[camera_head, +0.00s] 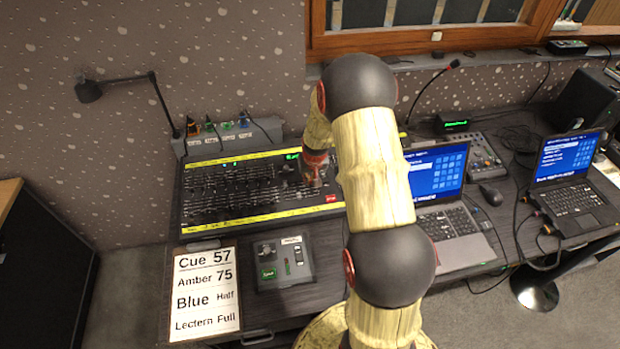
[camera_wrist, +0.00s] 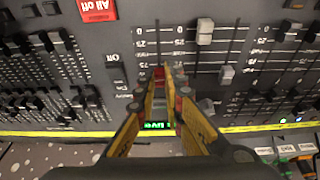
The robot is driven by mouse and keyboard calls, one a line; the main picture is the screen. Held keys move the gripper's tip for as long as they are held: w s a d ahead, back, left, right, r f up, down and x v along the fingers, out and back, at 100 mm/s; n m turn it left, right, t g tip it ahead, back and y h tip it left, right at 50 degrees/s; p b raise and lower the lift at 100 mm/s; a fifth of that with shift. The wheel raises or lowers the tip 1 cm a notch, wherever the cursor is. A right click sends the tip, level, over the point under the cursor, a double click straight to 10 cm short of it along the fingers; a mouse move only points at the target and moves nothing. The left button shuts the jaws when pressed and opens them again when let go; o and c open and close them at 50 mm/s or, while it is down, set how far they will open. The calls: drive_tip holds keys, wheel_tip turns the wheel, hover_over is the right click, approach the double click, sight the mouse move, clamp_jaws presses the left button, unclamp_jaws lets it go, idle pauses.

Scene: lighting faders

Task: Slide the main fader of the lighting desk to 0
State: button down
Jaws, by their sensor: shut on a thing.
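The lighting desk (camera_head: 250,212) is a dark console with yellow edge strips, standing at the left of the table. My gripper (camera_head: 315,172) reaches down onto its right part in the head view. In the wrist view the desk appears upside down, and my gripper (camera_wrist: 166,72) is shut on the main fader's knob (camera_wrist: 159,73). The knob is mostly hidden between the fingertips; a little red shows there. The fader's slot (camera_wrist: 157,40) runs up the picture from the fingertips towards the 0 mark. The knob is away from that mark, near the scale's higher numbers.
Other fader knobs (camera_wrist: 205,31) stand close to the right of my fingers in the wrist view. A red "All off" button (camera_wrist: 97,10) is at upper left. A laptop (camera_head: 440,177) stands right of the desk, partly behind my arm. A cue card (camera_head: 206,290) lies in front.

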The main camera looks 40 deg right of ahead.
sight(313, 194)
drive_tip(key=shift+s+a+f, duration=0.1)
drive_tip(key=shift+s+a, duration=0.35)
drive_tip(key=shift+s, duration=0.45)
drive_tip(key=shift+s+a+f, duration=0.1)
drive_tip(key=shift+s+a, duration=0.3)
drive_tip(key=shift+s, duration=0.5)
drive_tip(key=shift+s+a+f, duration=0.1)
drive_tip(key=shift+s+a, duration=0.35)
drive_tip(key=shift+s, duration=0.45)
drive_tip(key=c, duration=2.2)
unclamp_jaws()
drive_tip(key=shift+o, duration=0.2)
drive_tip(key=shift+r, duration=0.15)
drive_tip(key=shift+r+p, duration=0.75)
drive_tip(key=shift+r, duration=0.45)
drive_tip(key=shift+r, duration=0.3)
drive_tip(key=v, duration=1.1)
drive_tip(key=shift+s+a+r, duration=0.1)
drive_tip(key=shift+s, duration=0.05)
